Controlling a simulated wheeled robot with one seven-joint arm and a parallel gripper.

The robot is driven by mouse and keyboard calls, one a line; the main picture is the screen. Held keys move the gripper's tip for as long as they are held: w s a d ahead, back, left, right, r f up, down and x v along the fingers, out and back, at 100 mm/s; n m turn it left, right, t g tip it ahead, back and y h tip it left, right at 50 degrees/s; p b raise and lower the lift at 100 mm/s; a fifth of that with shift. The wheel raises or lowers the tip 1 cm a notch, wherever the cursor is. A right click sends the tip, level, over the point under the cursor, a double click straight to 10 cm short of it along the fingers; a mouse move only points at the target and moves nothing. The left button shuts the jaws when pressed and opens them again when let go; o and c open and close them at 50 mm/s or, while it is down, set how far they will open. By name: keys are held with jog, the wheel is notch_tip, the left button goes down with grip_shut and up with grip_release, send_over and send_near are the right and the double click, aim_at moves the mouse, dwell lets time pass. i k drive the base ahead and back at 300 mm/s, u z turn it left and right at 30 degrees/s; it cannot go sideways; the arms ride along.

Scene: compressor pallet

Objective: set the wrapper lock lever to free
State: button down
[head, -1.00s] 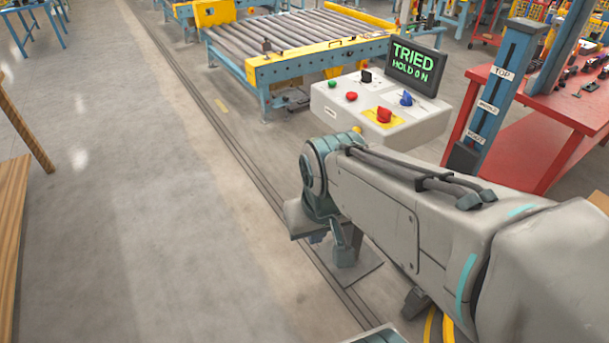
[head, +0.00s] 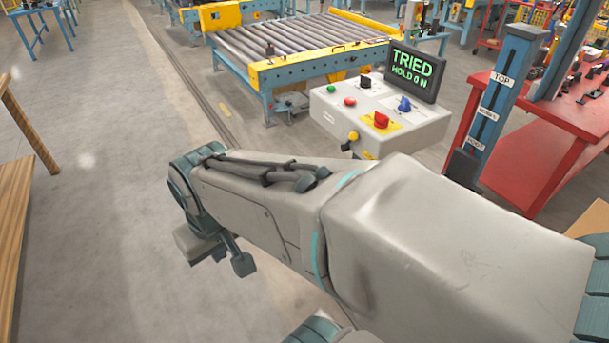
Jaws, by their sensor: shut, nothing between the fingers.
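The grey control box (head: 335,117) stands right of centre in the head view. On its top are a red knob on a yellow plate (head: 381,121), a blue knob (head: 404,104), a black switch (head: 365,82), and green and red buttons. A yellow-ended part (head: 352,137) sticks out at its front edge. I cannot tell which is the wrapper lock lever; labels are too small to read. My gripper (head: 215,252) is at the lower left end of my arm, well apart from the box, shut and empty; its fingers are mostly hidden.
A roller conveyor (head: 300,45) lies behind. A blue post (head: 492,105) with labels and a red table (head: 530,125) stand right. A wooden bench (head: 12,220) is at left. The floor (head: 90,110) between is clear.

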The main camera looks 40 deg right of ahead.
aim_at(353, 136)
jog(key=z, duration=0.05)
jog(key=i, duration=2.05)
jog(key=z, duration=3.35)
jog(key=k, duration=0.5)
jog(key=u, duration=0.35)
jog(key=i, duration=0.65)
jog(key=z, duration=0.1)
